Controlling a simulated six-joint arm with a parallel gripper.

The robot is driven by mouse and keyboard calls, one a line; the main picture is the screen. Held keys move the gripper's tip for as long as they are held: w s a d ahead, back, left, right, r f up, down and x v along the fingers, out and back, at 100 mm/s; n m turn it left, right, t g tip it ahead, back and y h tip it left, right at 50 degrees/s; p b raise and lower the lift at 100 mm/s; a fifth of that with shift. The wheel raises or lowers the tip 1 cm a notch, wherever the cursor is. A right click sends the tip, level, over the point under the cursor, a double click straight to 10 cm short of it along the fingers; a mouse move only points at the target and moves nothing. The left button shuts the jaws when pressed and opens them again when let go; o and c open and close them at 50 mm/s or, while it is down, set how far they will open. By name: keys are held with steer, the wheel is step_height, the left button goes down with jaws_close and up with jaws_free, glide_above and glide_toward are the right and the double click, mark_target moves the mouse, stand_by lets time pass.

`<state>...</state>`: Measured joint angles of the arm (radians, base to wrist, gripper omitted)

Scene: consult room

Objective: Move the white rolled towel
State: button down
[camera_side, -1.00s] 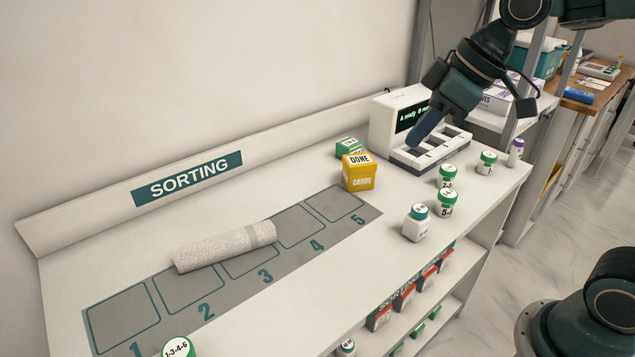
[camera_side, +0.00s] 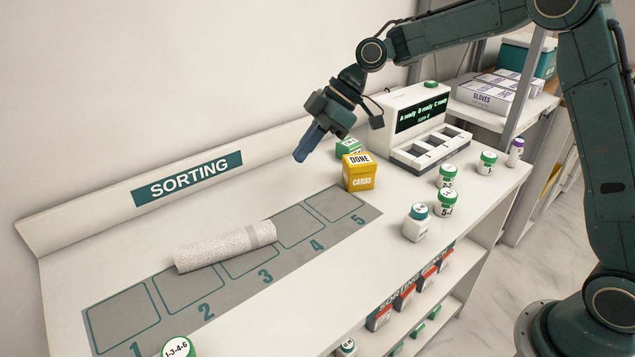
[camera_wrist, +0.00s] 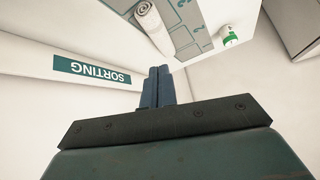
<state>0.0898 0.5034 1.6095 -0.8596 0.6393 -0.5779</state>
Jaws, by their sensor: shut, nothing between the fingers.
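The white rolled towel (camera_side: 222,247) lies on the grey sorting mat (camera_side: 190,318), across the upper parts of squares 2 and 3. It also shows at the top of the wrist view (camera_wrist: 153,27). My gripper (camera_side: 299,157) is shut and empty. It is in the air above the back of the counter, up and to the right of the towel and apart from it. In the wrist view its blue fingers (camera_wrist: 158,72) are together.
A yellow DONE CARDS box (camera_side: 359,178) and a green box (camera_side: 349,147) stand right of my gripper. Behind them is a white machine (camera_side: 418,122) with a lit display. Several green-lidded bottles (camera_side: 447,203) stand at the right. A numbered jar (camera_side: 178,348) is at the front.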

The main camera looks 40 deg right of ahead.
mark_target(223, 240)
steer(key=w+a+f+n+y, duration=0.1)
steer(key=f, duration=0.3)
steer(key=w+f+n+g+y, duration=0.1)
steer(key=w+f+n, duration=0.1)
steer(key=f, duration=0.3)
steer(key=w+a+f+n+g+y, duration=0.1)
steer(key=w+f, duration=0.1)
steer(key=f, duration=0.2)
steer(key=shift+w+a+f+n+y, duration=0.2)
steer(key=shift+a+f+n+y, duration=0.15)
steer(key=shift+n+y, duration=0.05)
steer(key=shift+a, duration=0.1)
steer(key=shift+a, duration=0.85)
steer(key=a, duration=1)
steer(key=shift+f, duration=0.9)
